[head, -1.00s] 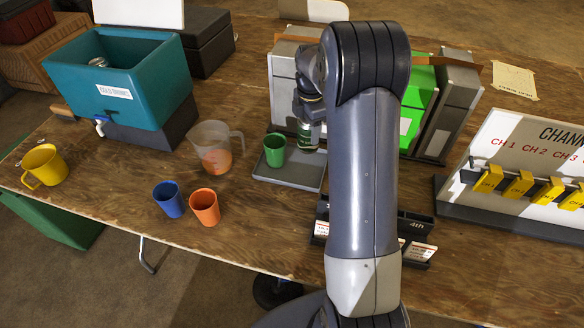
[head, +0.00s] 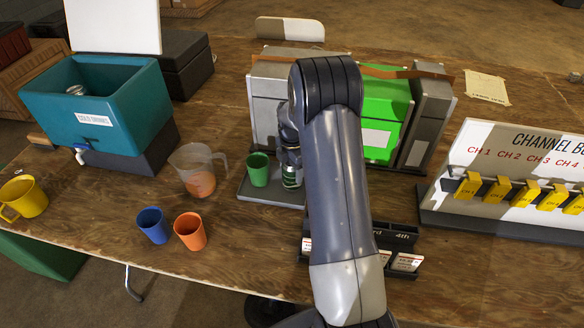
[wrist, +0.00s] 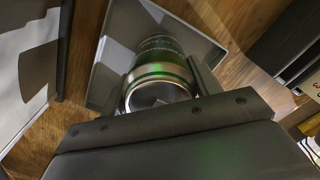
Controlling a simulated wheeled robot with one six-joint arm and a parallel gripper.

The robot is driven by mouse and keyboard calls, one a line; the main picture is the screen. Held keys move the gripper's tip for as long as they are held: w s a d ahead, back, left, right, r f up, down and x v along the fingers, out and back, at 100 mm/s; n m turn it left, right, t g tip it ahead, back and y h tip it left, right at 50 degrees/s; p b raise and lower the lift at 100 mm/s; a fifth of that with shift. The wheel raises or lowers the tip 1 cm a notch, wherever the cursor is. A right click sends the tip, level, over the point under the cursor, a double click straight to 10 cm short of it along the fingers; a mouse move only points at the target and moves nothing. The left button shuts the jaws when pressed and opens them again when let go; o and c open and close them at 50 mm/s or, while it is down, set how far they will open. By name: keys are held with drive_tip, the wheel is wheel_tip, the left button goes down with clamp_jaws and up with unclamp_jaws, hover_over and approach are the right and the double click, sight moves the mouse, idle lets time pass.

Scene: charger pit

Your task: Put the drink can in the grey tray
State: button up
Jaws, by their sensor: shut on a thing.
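The drink can (head: 292,179), green and silver, is upright at the right part of the grey tray (head: 262,196). My gripper (head: 290,163) is shut on the can, with its upper part partly hidden by my arm in the head view. In the wrist view the can (wrist: 158,72) sits between the two fingers, over the tray (wrist: 108,84). The can's base is at or just above the tray floor; I cannot tell whether it touches. A green cup (head: 258,169) stands on the tray, left of the can.
A measuring jug (head: 198,172) stands left of the tray, with blue (head: 152,225) and orange (head: 190,231) cups in front. A dark card rack (head: 396,238) is at front right, partly behind my arm.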

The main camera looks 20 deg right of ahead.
drive_tip(key=o, duration=1.2)
wheel_tip(320, 180, up, 12)
drive_tip(key=shift+r+b, duration=0.15)
drive_tip(key=shift+b, duration=0.25)
